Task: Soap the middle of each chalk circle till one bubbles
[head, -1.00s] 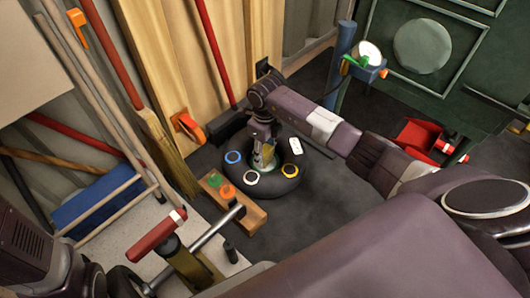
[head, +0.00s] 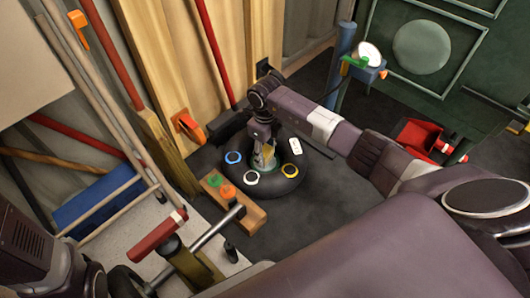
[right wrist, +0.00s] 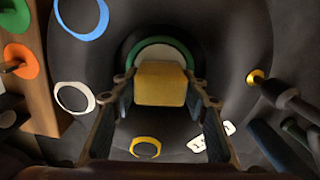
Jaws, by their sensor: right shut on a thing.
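A black tyre (head: 304,182) lies on the dark floor. It carries a blue ring (head: 233,157), a white ring (head: 251,178) and a yellow ring (head: 289,170); these also show in the right wrist view, blue (right wrist: 102,18), white (right wrist: 57,92) and yellow (right wrist: 146,139). My right gripper (head: 264,160) is over the tyre's middle. In the right wrist view it is shut on a yellow sponge-like block (right wrist: 162,83). Beyond the block is a green-rimmed round shape (right wrist: 133,53), pale inside and partly hidden; I cannot tell if they touch. My left gripper is out of view.
A wooden tray (head: 245,216) with orange and green items sits beside the tyre.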

